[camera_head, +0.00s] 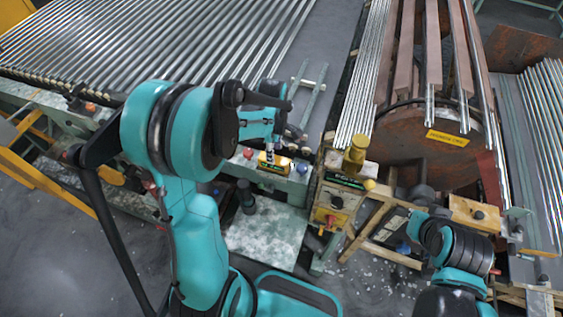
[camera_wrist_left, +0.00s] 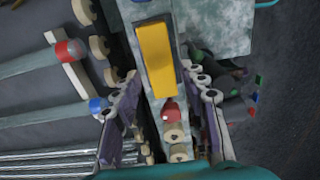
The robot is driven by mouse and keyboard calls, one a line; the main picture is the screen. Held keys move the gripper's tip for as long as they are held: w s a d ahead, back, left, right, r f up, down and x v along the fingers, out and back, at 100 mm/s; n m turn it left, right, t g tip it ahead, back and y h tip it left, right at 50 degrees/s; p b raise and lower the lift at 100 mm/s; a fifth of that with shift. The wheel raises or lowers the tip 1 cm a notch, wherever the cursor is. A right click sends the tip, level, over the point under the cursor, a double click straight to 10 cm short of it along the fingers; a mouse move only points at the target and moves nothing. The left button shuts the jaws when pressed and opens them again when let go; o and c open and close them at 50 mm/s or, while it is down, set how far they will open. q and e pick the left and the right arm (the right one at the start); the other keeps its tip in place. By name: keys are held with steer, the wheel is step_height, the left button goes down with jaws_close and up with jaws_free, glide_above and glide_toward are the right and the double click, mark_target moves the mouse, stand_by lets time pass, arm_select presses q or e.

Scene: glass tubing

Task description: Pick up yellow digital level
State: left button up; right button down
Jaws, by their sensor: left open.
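The yellow digital level (camera_head: 273,166) lies on a pale, worn machine ledge (camera_head: 291,186) near the middle of the head view. In the left wrist view the level (camera_wrist_left: 154,52) is a yellow block with a dark edge. It lies lengthwise in the picture. My left gripper (camera_head: 268,151) is just above the level in the head view and partly covers it. In the left wrist view my left gripper (camera_wrist_left: 164,82) is open, with one finger to each side of the level's near end. Contact cannot be told.
A red button (camera_wrist_left: 171,112) and a blue knob (camera_head: 302,168) are close to the level. A yellow-topped control box (camera_head: 335,203) stands to the right. Rows of metal tubes (camera_head: 180,45) fill the back left. A rusty drum (camera_head: 430,140) is at right.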

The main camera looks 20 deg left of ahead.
arm_select(q)
step_height(320, 180, down, 6)
steer(key=shift+r+b, duration=0.1)
steer(key=shift+b, duration=0.65)
jaws_close()
steer(key=shift+r, duration=0.1)
